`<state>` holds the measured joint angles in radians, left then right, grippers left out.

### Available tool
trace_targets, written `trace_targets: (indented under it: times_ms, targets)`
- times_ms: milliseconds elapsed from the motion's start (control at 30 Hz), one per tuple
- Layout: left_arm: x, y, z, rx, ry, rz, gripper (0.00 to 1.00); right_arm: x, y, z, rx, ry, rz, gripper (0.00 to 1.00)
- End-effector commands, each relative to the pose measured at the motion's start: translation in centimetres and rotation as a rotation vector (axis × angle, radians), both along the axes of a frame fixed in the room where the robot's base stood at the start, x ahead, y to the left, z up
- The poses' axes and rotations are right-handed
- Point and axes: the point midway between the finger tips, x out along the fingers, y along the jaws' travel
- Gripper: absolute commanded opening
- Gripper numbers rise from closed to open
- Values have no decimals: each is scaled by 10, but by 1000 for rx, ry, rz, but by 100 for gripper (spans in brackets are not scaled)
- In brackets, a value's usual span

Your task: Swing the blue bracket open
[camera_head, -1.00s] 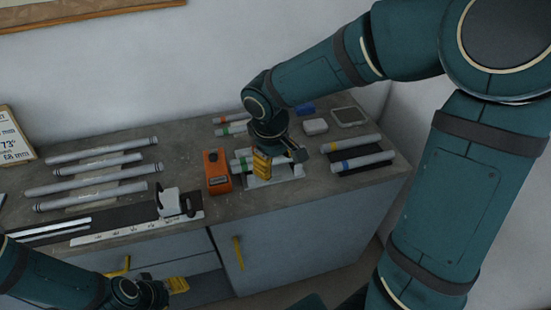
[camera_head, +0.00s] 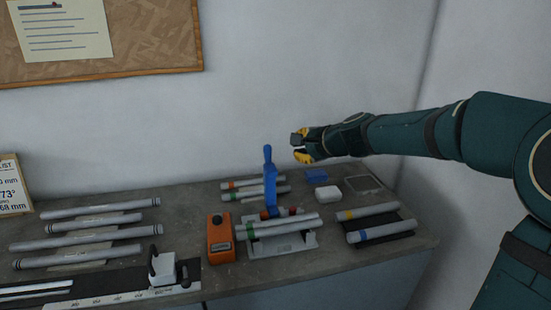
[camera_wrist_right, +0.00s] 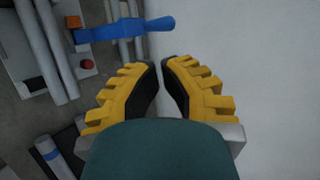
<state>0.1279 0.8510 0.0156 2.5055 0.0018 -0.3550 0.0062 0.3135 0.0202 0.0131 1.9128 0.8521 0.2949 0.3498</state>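The blue bracket (camera_head: 269,181) stands upright on the grey jig (camera_head: 282,243), behind two grey tubes (camera_head: 278,228) with green and red bands. In the right wrist view the bracket (camera_wrist_right: 122,28) runs across the top left. My right gripper (camera_head: 300,148) is in the air to the right of the bracket's upper end, apart from it. In the right wrist view its yellow fingers (camera_wrist_right: 160,68) have a narrow gap between the tips and nothing in it. My left gripper is out of view.
An orange device (camera_head: 220,238) stands left of the jig. Several grey tubes (camera_head: 88,230) lie at the left. Two banded tubes (camera_head: 370,221) lie on a dark mat at the right. A white box (camera_head: 327,193) and a blue block (camera_head: 316,175) lie behind.

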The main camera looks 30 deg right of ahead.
Motion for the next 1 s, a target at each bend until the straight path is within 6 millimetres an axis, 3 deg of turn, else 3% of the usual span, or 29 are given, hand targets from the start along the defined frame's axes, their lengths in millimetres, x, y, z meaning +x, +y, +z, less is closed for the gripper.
trace_targets:
  times_ms: [267,700,1000]
  targets:
    - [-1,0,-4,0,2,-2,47,16,-5,-6,32,-13,-41,0]
    - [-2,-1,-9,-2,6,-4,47,89,6,-47,30,-11,-38,0]
    - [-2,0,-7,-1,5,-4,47,119,10,-62,29,-13,-40,0]
